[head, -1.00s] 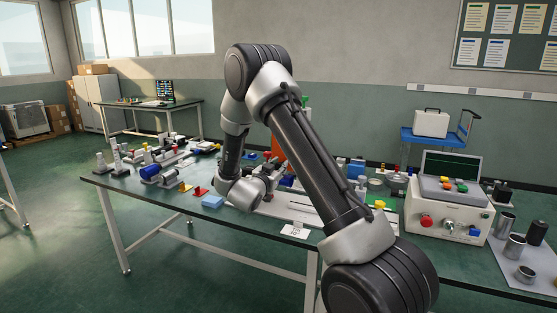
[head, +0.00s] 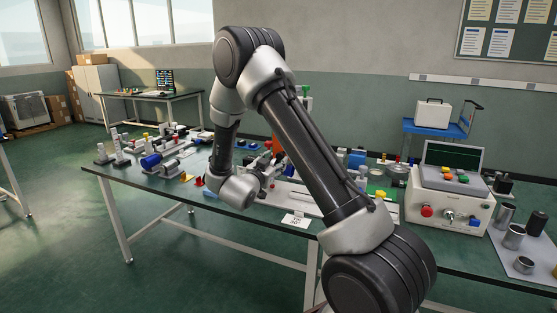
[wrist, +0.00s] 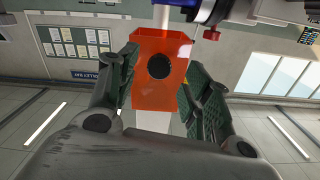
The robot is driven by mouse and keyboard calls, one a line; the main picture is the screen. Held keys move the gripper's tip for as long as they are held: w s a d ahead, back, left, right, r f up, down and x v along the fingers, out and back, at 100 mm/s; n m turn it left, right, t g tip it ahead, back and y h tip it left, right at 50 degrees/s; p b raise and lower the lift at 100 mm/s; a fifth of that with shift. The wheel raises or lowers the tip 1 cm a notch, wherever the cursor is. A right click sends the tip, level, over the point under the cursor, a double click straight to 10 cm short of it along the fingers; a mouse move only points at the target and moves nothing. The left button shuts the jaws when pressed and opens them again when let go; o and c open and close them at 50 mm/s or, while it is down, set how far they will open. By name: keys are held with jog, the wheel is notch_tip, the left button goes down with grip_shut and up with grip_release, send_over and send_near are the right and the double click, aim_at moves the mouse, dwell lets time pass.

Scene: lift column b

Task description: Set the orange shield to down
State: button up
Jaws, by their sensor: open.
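The orange shield (wrist: 160,75) is a flat-faced orange piece with a round dark opening, large in the wrist view. My gripper (wrist: 167,78) is open, with one dark ridged finger on each side of the shield. Whether either finger touches it I cannot tell. In the head view only a small orange part of the shield (head: 277,144) shows behind my arm, above the table. My gripper is small and partly hidden there, low over the table beside it. A pale rod meets the shield at the top edge of the wrist view.
A blue and dark device with a red knob (wrist: 211,34) is close to the shield in the wrist view. The green workbench (head: 150,185) carries several fixtures at left. A control box (head: 448,210) and metal cups (head: 513,236) stand at right. A white label card (head: 296,220) is at the front edge.

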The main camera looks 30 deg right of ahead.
jog(key=v, duration=0.7)
jog(key=shift+s, duration=0.15)
jog(key=shift+a, duration=0.15)
